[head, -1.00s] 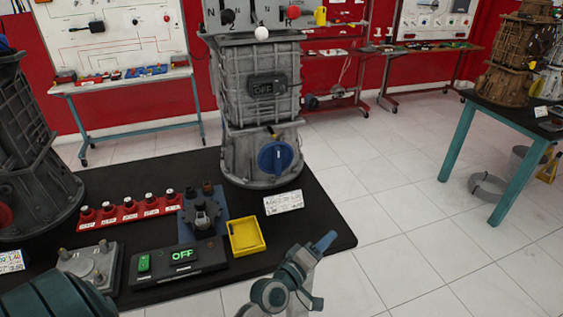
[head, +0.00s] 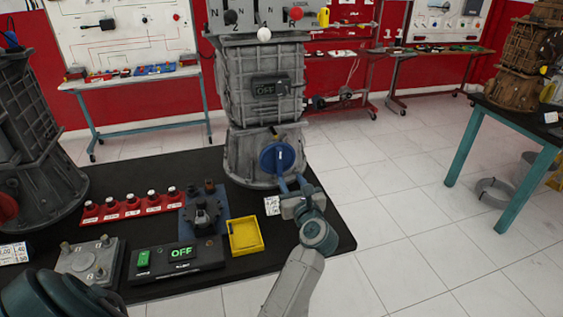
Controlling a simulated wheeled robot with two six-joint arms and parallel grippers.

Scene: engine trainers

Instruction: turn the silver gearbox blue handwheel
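The silver gearbox (head: 252,105) stands upright on the dark table, behind the middle of its top. Its round blue handwheel (head: 268,157) faces me low on the front. The fingers partly hide the wheel's lower right rim. My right gripper is not in view.
A yellow tray (head: 260,246), a control box reading OFF (head: 205,262) and a red strip of knobs (head: 118,212) lie in front. A white label (head: 270,206) stands beside my gripper. Another dark grey gearbox (head: 35,160) is at left.

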